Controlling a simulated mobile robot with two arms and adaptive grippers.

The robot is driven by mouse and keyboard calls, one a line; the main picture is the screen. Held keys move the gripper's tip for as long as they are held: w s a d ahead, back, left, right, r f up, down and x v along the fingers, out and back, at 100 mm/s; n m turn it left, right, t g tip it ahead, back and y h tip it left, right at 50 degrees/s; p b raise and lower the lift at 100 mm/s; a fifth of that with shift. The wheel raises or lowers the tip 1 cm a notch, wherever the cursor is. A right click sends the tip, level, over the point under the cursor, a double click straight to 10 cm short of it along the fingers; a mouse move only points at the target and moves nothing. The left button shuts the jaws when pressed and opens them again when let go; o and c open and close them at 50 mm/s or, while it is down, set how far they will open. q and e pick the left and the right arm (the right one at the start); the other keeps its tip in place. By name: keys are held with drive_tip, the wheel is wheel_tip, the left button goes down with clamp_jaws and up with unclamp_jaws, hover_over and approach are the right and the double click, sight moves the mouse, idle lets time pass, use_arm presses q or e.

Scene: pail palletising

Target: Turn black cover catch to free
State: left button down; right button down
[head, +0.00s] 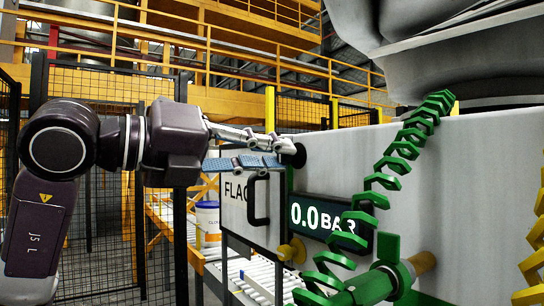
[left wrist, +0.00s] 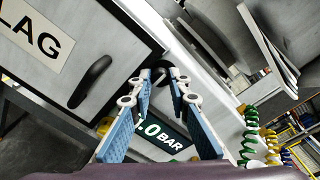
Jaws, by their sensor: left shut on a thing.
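The black cover catch (head: 299,156) sits on the grey cabinet wall by the upper right corner of the cover (head: 234,215), which reads "FLAG" with its end cut off. My left gripper (head: 285,146) reaches in from the left and is shut on the catch. In the left wrist view the two fingertips (left wrist: 159,74) close around the dark catch (left wrist: 160,66), which the fingers partly hide. The cover has a black handle (head: 260,200), also seen in the left wrist view (left wrist: 90,82). The cover looks closed. My right gripper is not in view.
A display (head: 331,222) reads 0.0 BAR right of the cover. A yellow knob (head: 292,250) sits below it. A green coiled hose (head: 394,165) and a green and brass fitting (head: 390,275) stand at the right front. A roller conveyor (head: 245,275) with a white pail (head: 208,218) lies lower left.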

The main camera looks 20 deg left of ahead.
use_arm(q)
drive_tip(key=c, duration=1.8)
unclamp_jaws()
drive_tip(key=v, duration=1.2)
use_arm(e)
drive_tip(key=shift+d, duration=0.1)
